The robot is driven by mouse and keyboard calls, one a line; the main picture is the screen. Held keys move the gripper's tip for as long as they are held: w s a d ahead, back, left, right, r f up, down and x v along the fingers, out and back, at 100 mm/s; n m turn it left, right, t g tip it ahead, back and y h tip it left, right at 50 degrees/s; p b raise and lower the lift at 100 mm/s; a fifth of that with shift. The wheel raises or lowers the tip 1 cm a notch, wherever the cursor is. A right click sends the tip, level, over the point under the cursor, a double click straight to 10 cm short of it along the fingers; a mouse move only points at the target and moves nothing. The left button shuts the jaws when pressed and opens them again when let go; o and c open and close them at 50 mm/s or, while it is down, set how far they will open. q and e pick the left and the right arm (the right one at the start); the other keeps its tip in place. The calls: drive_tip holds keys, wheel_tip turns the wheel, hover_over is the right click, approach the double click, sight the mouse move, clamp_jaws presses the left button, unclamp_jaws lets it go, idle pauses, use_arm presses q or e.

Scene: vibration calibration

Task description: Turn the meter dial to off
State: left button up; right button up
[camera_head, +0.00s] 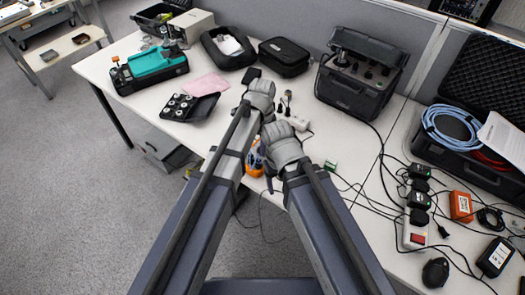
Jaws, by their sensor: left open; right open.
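An orange meter (254,164) lies near the table's front edge, mostly hidden between my two arms. Its dial cannot be made out. My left gripper (252,75) is open, beyond the meter toward the back of the table, close to the black case. My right gripper (268,181) is open, low and just right of the meter. Whether it touches the meter cannot be told.
A white table (222,125) holds a teal and black device (155,65), a black tray of round parts (188,107), black cases (284,55), and a large dark instrument box (355,85). Cables, a power strip (415,232) and adapters crowd the right side.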

use_arm(q)
drive_tip(key=shift+f+b, duration=0.45)
drive_tip(key=shift+f, duration=0.45)
drive_tip(key=shift+c, duration=0.4)
clamp_jaws()
